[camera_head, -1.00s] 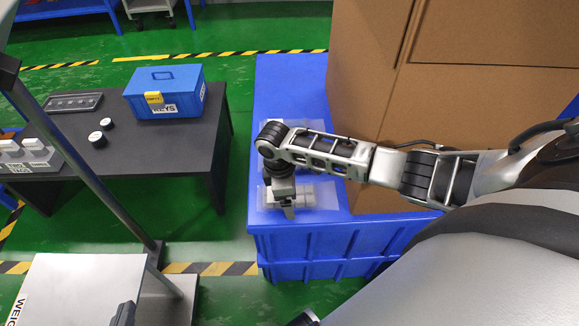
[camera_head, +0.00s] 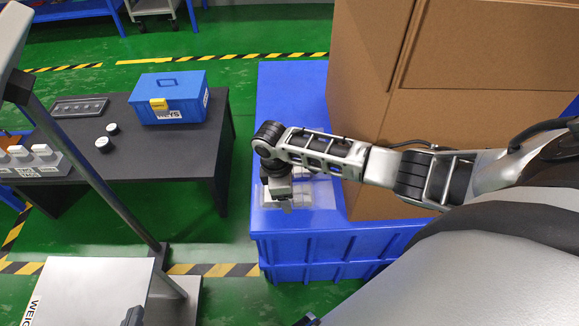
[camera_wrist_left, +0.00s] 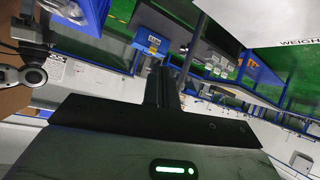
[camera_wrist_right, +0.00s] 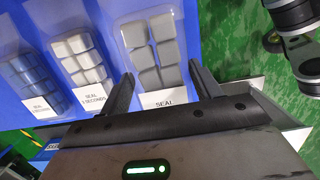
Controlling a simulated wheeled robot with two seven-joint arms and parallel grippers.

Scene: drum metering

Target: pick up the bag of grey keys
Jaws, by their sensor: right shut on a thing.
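The bag of grey keys (camera_wrist_right: 150,50) is a clear bag with grey blocks in two columns and a white SEAL label. It lies between the fingers of my right gripper (camera_wrist_right: 165,88), which is shut on it. In the head view my right gripper (camera_head: 286,200) is over the blue crate top and partly hides the clear bags (camera_head: 318,194) there. My left gripper (camera_wrist_left: 163,85) has its fingers close together, with nothing seen between them.
A bag of white keys (camera_wrist_right: 80,60) and a bag of blue keys (camera_wrist_right: 32,80) lie beside the grey one. A dark table (camera_head: 165,150) with a blue KEYS box (camera_head: 170,98) is at left.

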